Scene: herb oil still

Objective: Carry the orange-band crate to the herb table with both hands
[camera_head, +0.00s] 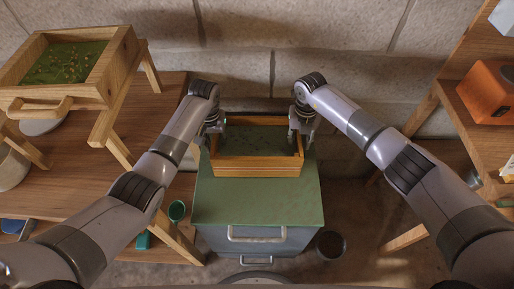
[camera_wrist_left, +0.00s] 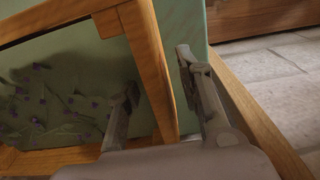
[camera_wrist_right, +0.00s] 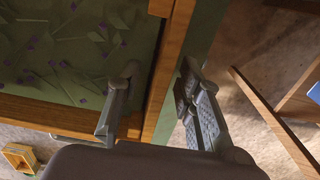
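The orange-brown wooden crate (camera_head: 258,169) sits on the green-topped cabinet (camera_head: 258,205), against the back wall. Purple-flowered sprigs lie on its green inside in both wrist views. My left gripper (camera_head: 214,124) is at its left end. In the left wrist view its open fingers (camera_wrist_left: 157,80) straddle the crate's end wall (camera_wrist_left: 150,60), one inside and one outside. My right gripper (camera_head: 302,128) is at the right end. In the right wrist view its open fingers (camera_wrist_right: 158,70) straddle that wall (camera_wrist_right: 168,60) likewise. Gaps show beside both walls. I cannot tell which table is the herb table.
A wooden table (camera_head: 150,120) on the left bears a legged wooden tray (camera_head: 20,93) of green herbs. A wooden shelf (camera_head: 455,110) on the right holds an orange box (camera_head: 488,92). A dark bin (camera_head: 330,245) stands on the floor right of the cabinet.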

